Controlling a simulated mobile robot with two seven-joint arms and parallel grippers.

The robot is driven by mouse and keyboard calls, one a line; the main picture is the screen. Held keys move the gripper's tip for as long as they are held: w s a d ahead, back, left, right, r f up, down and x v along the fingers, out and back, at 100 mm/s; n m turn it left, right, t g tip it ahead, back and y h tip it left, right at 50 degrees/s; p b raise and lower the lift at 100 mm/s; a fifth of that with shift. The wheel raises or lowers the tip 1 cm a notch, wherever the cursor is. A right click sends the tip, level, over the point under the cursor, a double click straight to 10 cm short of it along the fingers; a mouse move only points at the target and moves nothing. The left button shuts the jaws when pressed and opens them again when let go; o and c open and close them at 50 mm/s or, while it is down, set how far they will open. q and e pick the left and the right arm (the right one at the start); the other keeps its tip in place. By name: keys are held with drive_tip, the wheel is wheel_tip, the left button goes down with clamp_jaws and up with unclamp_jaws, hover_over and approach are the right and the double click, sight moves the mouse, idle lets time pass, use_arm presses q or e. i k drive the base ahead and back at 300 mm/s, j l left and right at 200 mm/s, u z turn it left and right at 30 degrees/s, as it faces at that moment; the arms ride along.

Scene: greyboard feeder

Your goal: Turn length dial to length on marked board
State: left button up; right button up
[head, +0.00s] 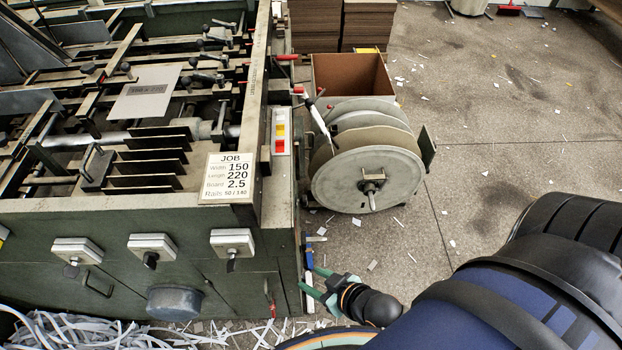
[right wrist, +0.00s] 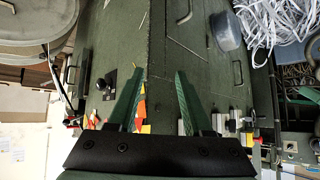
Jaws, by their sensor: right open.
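A pale board (head: 148,92) with small printed marking lies on top of the green feeder; its digits are too blurred to read surely. A JOB card (head: 229,177) reads width 150, length 220, board 2.5. Three dial boxes with knobs sit on the feeder's front: left dial (head: 73,262), middle dial (head: 151,258), right dial (head: 232,256). Their labels and settings are unreadable, so I cannot tell which is length. My right gripper (head: 308,277) is open and empty beside the feeder's front right corner, apart from the dials. It also shows in the right wrist view (right wrist: 158,76). My left gripper is not in view.
A large reel (head: 367,175) stands right of the feeder, before a brown box (head: 350,75). A grey round cap (head: 174,302) juts from the feeder's front. Paper strips (head: 75,332) lie below. The floor (head: 480,120) at right is mostly open, with scraps.

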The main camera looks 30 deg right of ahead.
sight(303, 201)
drive_tip(key=l, duration=1.25)
drive_tip(key=k+l+u, duration=0.1)
drive_tip(key=l+u, duration=0.25)
drive_tip(key=k+u, duration=0.15)
drive_tip(key=u, duration=0.25)
